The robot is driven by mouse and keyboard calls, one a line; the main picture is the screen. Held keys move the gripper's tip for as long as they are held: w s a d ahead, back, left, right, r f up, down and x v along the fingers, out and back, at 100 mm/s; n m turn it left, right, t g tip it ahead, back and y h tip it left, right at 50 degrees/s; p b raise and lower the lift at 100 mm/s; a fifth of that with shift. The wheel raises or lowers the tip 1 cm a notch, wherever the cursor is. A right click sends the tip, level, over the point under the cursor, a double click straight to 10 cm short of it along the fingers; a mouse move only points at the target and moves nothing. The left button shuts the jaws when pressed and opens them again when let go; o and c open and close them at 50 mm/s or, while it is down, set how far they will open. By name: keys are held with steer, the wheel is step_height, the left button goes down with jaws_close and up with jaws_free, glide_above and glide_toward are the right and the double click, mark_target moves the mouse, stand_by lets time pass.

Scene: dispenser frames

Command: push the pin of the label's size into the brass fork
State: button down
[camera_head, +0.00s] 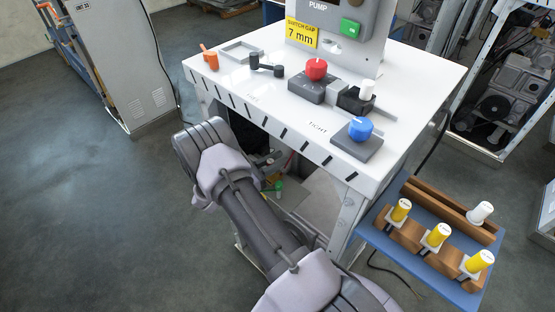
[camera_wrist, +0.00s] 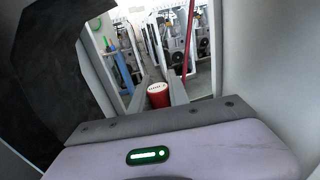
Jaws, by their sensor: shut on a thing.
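A yellow label (camera_head: 301,33) on the pump housing reads 7 mm; its upper line is small, apparently "SWITCH GAP". My gripper (camera_wrist: 160,84) is shut on a red pin (camera_wrist: 158,98) in the wrist view. The pin's pale, lettered end faces the camera; I cannot read the lettering, and its far end is hidden. In the head view my arm reaches up to the table's front, and the gripper and held pin cannot be made out there. Three yellow-handled pins (camera_head: 438,235) stand in a wooden rack at the right. I cannot make out the brass fork.
The white table (camera_head: 235,85) carries a red knob (camera_head: 316,69), a blue knob (camera_head: 360,128), a black lever (camera_head: 266,67) and an orange handle (camera_head: 209,58). A blue shelf (camera_head: 378,240) at the right holds the rack and a white-handled pin (camera_head: 480,212). Open floor lies left.

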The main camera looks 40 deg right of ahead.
steer(key=shift+f+b, duration=0.5)
steer(key=shift+f, duration=0.2)
steer(key=c, duration=1.2)
jaws_free()
steer(key=shift+o, duration=0.2)
steer(key=w+a+p, duration=0.1)
steer(key=a+p, duration=0.2)
steer(key=a, duration=1.4)
steer(key=shift+a, duration=0.25)
steer(key=shift+w, duration=0.1)
